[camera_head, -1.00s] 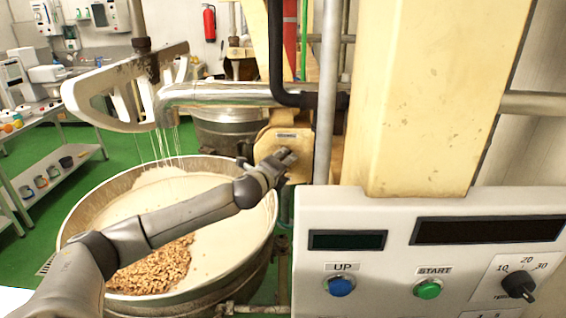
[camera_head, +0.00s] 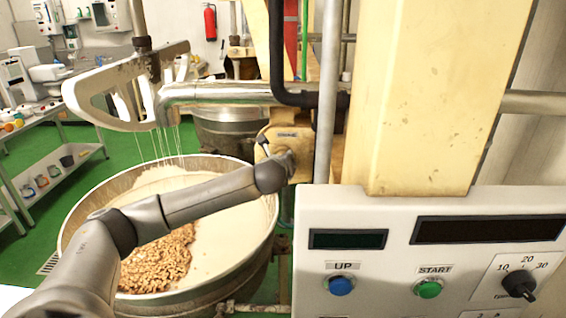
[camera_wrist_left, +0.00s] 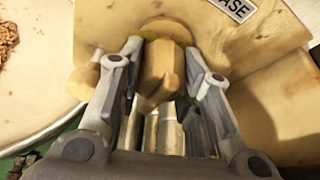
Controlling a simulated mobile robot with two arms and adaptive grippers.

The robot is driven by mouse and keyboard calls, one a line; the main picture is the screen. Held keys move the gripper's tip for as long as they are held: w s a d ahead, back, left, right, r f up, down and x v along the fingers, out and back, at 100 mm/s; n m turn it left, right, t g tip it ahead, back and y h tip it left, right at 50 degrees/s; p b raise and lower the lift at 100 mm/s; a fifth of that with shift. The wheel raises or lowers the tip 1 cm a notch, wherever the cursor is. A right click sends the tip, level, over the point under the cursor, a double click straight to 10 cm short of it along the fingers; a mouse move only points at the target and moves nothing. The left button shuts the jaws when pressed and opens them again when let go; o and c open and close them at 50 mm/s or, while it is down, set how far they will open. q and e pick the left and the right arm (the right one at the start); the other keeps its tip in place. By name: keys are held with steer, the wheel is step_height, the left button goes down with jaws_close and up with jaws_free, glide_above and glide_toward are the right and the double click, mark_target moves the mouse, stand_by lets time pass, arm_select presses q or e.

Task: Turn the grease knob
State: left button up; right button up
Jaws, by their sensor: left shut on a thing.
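The grease knob (camera_wrist_left: 163,72) is a yellowish, faceted block on a cream housing. A label (camera_wrist_left: 238,8) ending in "ASE" is on the housing beside it. In the left wrist view, the fingers of my left gripper (camera_wrist_left: 163,55) lie on both sides of the knob and are shut on it. In the head view, my left gripper (camera_head: 284,160) is at the cream housing (camera_head: 274,141) beside the kettle; my wrist largely hides the knob there. My right gripper is not in view.
The kettle (camera_head: 75,225) holds pale mass and nuts under my left arm. A metal mixing paddle (camera_head: 85,103) hangs above it. A thin vertical pipe (camera_head: 327,90) and cream column (camera_head: 425,90) stand right of the gripper. A control panel (camera_head: 390,275) fills the lower right.

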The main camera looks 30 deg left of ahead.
arm_select(q)
steer(key=shift+d+f, duration=0.1)
steer(key=shift+f, duration=0.25)
steer(key=o, duration=0.8)
steer(key=shift+o, duration=1)
steer(key=shift+r, duration=0.2)
steer(key=shift+s, duration=0.1)
steer(key=v, duration=1.1)
steer(key=shift+s+d+r, duration=0.2)
steer(key=shift+s+r, duration=0.05)
